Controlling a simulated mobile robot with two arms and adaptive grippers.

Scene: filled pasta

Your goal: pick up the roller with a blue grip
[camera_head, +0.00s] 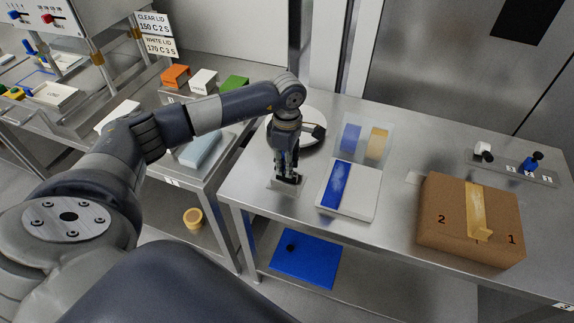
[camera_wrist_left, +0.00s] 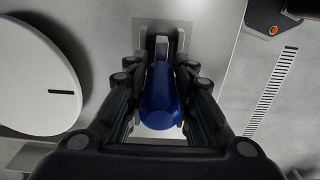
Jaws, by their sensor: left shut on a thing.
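The blue grip (camera_wrist_left: 160,97) of the roller shows in the left wrist view, between the two black fingers of my left gripper (camera_wrist_left: 161,85), which is shut on it. The grip points toward the camera, above a small metal holder (camera_wrist_left: 146,30). In the head view my left gripper (camera_head: 286,177) points down at this holder (camera_head: 284,188) near the table's front left edge. There the fingers hide most of the roller. I cannot tell whether the roller still rests in the holder. My right gripper is not in view.
To the right are a white board with a blue strip (camera_head: 358,196), a clear bin (camera_head: 377,128) and a brown carton (camera_head: 449,220). A rack (camera_head: 500,170) with white and blue items stands at the far right.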

